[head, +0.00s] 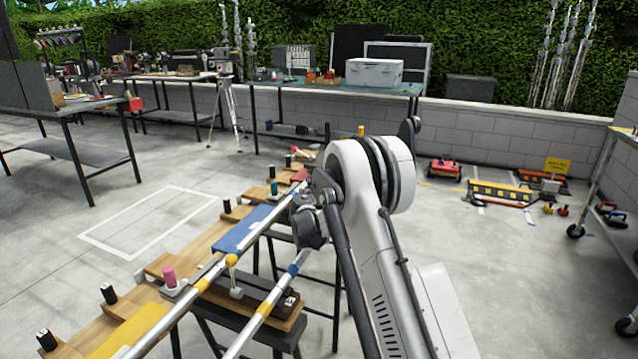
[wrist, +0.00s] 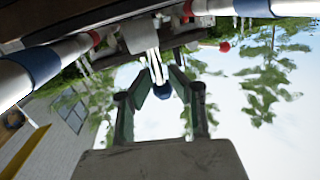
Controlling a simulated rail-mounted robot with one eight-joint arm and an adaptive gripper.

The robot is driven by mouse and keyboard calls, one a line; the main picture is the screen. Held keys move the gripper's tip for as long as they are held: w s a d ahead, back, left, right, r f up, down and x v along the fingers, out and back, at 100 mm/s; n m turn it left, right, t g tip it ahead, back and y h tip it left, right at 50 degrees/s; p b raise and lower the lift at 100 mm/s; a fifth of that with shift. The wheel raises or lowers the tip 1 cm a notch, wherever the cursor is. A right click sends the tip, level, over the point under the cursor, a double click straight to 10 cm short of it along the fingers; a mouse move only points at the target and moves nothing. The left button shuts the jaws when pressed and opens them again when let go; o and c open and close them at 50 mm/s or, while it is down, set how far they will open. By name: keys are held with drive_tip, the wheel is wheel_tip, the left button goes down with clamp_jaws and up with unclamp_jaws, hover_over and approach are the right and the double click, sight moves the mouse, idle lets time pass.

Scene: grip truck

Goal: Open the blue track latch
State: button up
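In the wrist view a pale lever with a dark blue knob (wrist: 162,92) hangs from a grey clamp body (wrist: 140,38) between the track tubes. My gripper (wrist: 161,76) has its two fingers apart, one on each side of the lever, with the knob between them. I cannot tell whether either finger touches it. Tubes with blue bands (wrist: 44,66) run along the top. My arm hides the area near my gripper there.
A pink knob (head: 169,276) and black knobs (head: 109,294) stand along the sleepers. A blue pad (head: 243,231) lies between them. A work table (head: 340,87) with a white case stands behind.

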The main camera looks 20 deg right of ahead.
drive_tip(key=f+v, duration=0.1)
drive_tip(key=v, duration=1.1)
drive_tip(key=shift+r, duration=0.4)
